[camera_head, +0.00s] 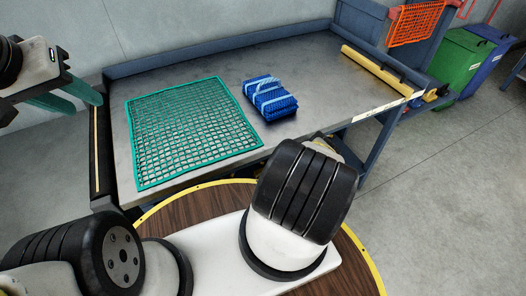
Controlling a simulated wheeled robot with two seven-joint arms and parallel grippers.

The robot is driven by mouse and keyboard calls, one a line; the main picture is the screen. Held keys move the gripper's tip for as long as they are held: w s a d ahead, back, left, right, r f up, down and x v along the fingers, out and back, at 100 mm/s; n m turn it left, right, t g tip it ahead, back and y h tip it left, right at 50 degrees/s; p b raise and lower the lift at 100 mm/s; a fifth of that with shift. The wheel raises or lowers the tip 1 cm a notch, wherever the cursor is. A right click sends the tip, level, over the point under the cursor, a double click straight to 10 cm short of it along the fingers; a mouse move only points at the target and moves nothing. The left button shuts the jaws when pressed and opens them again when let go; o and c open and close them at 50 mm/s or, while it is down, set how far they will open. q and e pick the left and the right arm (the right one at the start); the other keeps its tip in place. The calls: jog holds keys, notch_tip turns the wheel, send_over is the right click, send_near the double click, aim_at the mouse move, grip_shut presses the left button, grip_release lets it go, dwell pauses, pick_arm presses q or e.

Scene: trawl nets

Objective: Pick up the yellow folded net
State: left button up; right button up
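I see no yellow folded net in this view. A blue folded net (270,96) with light blue bands lies on the grey metal table. A teal net (190,130) is spread flat to its left. My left gripper (72,98) is at the left edge of the picture, by the table's left end. Its teal fingers look apart, with nothing between them. My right gripper is not in view; my large black and white arm link hides part of the table's front edge. A small pale patch shows behind that link, and I cannot tell what it is.
The table (325,62) has a raised blue back edge and a yellow bar (376,70) at its right end. An orange net (415,22) hangs at the back right. Green (460,55) and blue bins stand beyond. The table's back right is clear.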

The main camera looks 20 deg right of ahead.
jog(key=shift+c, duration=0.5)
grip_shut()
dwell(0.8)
